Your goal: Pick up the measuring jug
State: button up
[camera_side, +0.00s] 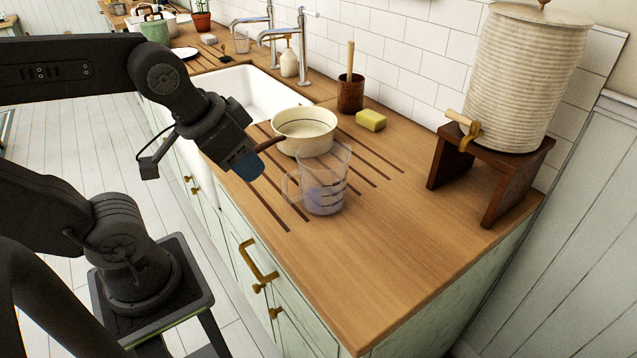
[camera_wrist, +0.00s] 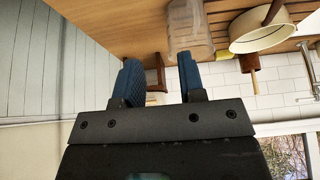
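The measuring jug (camera_side: 325,190) is clear, with faint markings and its handle on the left. It stands upright on the wooden counter (camera_side: 400,235), in front of a cream saucepan (camera_side: 303,131). My gripper (camera_side: 247,166) is to the left of the jug in the side view, above the counter's front edge and apart from the jug. In the wrist view my gripper (camera_wrist: 157,77) shows two blue fingers spread apart with nothing held.
The saucepan's dark handle (camera_side: 269,143) points toward my gripper. A yellow sponge (camera_side: 371,120) and a brown pot (camera_side: 350,94) stand behind. A ribbed dispenser (camera_side: 524,75) on a dark stand (camera_side: 487,172) is at right. A white sink (camera_side: 245,92) is at left. The front right counter is clear.

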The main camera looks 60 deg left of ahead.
jog(key=w+a+r+n+g, duration=0.1)
jog(key=w+r+n, duration=0.2)
jog(key=w+n, duration=0.25)
jog(key=n+g, duration=0.4)
jog(key=n, duration=1.1)
send_over(335, 153)
jog(key=f, duration=0.2)
jog(key=shift+n+g, duration=0.3)
jog(key=shift+n, duration=0.15)
notch_tip(335, 153, down, 14)
jog(key=shift+r, duration=0.1)
grip_shut()
